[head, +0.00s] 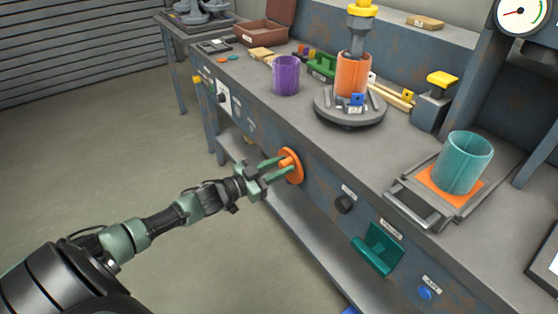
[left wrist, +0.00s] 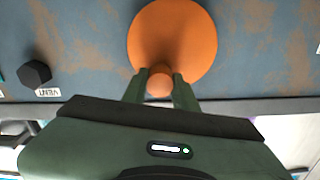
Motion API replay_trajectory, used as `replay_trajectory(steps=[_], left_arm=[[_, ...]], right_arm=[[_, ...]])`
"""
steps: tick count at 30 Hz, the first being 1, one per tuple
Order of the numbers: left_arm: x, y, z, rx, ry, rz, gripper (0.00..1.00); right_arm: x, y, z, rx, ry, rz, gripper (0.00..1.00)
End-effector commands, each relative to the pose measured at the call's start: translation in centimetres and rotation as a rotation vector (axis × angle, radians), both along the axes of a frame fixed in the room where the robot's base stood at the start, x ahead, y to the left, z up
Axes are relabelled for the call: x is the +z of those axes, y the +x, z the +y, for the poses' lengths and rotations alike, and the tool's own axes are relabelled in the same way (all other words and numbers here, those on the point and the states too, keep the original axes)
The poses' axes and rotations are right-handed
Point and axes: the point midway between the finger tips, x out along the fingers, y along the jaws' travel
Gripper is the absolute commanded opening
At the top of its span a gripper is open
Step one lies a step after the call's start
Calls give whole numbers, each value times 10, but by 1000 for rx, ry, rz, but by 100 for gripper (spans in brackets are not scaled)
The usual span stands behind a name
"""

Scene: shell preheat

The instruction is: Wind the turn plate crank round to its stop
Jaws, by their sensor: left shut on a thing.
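The orange crank (head: 293,170) is a round disc with a knob on the front panel of the bench. In the left wrist view the crank disc (left wrist: 172,38) fills the top middle. My left gripper (head: 283,164) is shut on the crank's knob, with a green finger on each side of it; the fingers also show in the left wrist view (left wrist: 160,84). The round grey turn plate (head: 350,117) lies on the bench top above the crank and bears an orange cylinder (head: 353,75). My right gripper is not in view.
A purple cylinder (head: 286,76) stands left of the turn plate. A teal cylinder (head: 462,162) stands on an orange pad at the right. Open floor lies left.

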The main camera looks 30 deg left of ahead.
Motion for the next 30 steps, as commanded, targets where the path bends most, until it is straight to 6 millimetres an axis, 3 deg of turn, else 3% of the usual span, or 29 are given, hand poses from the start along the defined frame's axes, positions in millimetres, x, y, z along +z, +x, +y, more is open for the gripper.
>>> replay_trajectory(steps=[6,14,20,30], left_arm=[[-4,-3,-8,-1,189,-80,0],[-12,-6,-14,-1,417,-173,0],[-20,-8,-18,-2,593,-246,0],[-32,-9,-22,-2,857,-354,0]], right_arm=[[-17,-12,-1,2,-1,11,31],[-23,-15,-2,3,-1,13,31],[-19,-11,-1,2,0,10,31],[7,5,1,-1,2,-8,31]])
